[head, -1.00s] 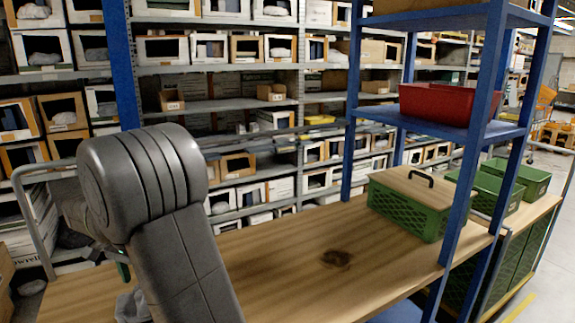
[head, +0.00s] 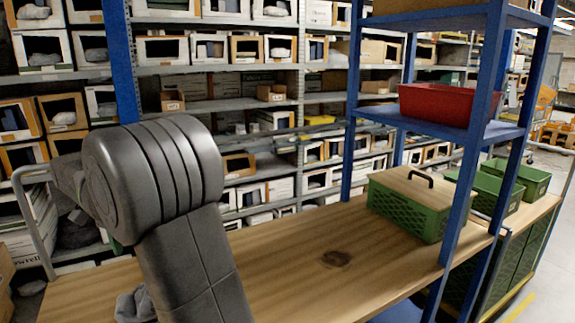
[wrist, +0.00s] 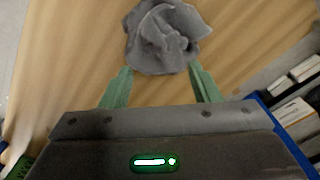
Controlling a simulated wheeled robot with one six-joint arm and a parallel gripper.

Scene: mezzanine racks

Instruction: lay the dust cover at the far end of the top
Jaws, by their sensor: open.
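The dust cover looks to be the crumpled grey cloth (wrist: 165,38) bunched on the wooden top (wrist: 90,60) in the wrist view. In the head view the cloth (head: 129,306) lies at the near left of the top (head: 290,265), partly hidden by my arm. My gripper (wrist: 160,70) is open, its two green fingers spread with the cloth just beyond and between their tips. Nothing is clearly held. In the head view my gripper is hidden behind my arm.
A green crate with a wooden lid (head: 405,195) stands at the top's right end, among blue posts (head: 480,120). A red bin (head: 445,104) sits on the shelf above. Loaded racks stand behind.

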